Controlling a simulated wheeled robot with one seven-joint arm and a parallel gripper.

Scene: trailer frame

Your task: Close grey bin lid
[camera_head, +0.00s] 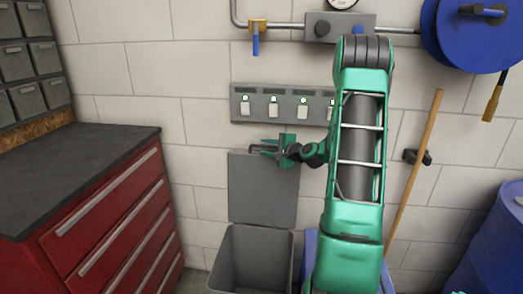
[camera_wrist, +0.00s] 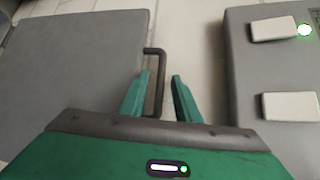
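The grey bin (camera_head: 250,262) stands on the floor by the wall, its top open. Its grey lid (camera_head: 263,192) is raised upright against the wall. The lid fills the left of the wrist view (camera_wrist: 70,65). A dark bar handle (camera_wrist: 160,85) sticks out from the lid's edge. My gripper (camera_head: 268,146) is at the lid's top edge. In the wrist view its green fingers (camera_wrist: 160,76) are apart, with the handle bar seen between them. There is a gap between the bar and the right finger; contact with the left finger cannot be told.
A grey switch panel (camera_head: 282,104) is on the wall just above the lid, and close on the right in the wrist view (camera_wrist: 265,80). A red drawer cabinet (camera_head: 110,215) stands left of the bin. A wooden pole (camera_head: 415,165) and blue barrel (camera_head: 495,240) are right.

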